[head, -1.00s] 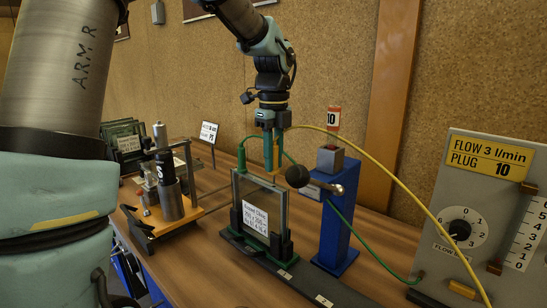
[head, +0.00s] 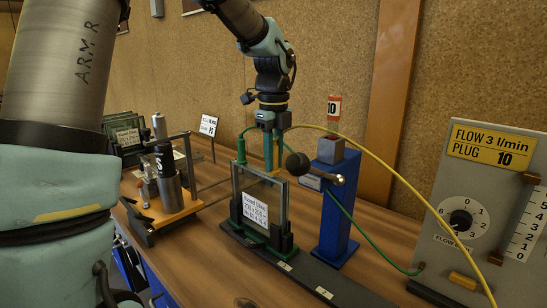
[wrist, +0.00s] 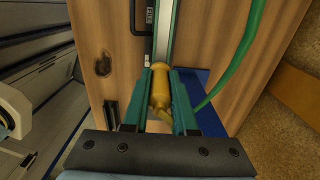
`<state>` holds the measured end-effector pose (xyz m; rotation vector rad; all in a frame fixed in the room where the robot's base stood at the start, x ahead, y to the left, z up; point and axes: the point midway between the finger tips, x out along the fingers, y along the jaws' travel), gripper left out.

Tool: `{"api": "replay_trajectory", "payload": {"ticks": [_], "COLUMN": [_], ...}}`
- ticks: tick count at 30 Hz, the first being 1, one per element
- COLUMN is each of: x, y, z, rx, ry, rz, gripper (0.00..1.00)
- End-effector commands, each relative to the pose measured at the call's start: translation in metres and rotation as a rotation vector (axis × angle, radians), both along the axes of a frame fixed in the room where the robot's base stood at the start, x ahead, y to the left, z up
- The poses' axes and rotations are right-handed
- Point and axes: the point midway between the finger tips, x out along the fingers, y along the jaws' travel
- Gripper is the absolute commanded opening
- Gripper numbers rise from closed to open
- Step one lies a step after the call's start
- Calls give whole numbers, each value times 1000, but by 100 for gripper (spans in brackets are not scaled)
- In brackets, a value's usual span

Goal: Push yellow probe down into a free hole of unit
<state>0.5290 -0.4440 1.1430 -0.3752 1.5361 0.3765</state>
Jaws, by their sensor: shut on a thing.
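My gripper (head: 273,163) is shut on the yellow probe (wrist: 160,88), which shows between the fingers in the wrist view. Its yellow cable (head: 385,161) arcs right from the gripper. In the head view the fingers hide most of the probe. The unit (head: 288,207) is an upright glass pane in a dark green frame with a white label. The gripper is over the right part of its top bar; whether the probe tip is in a hole is hidden. A green plug (head: 241,150) stands at the top left of the unit, with a green cable.
A blue post (head: 335,220) with a black ball knob (head: 298,164) stands close right of the gripper. A flow box (head: 495,205) is at far right. A stand with a metal cylinder (head: 168,192) is on the left.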

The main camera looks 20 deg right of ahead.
Motion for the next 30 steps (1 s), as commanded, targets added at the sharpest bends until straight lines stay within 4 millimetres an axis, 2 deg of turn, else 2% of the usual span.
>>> {"api": "replay_trajectory", "payload": {"ticks": [11, 12, 21, 30], "x": [0, 0, 0, 0], "y": [0, 0, 0, 0], "z": [-10, -9, -9, -6], "rx": [0, -1, 0, -1], "ry": [0, 0, 0, 0], "rz": [0, 0, 0, 0], "gripper": [0, 28, 61, 61]}}
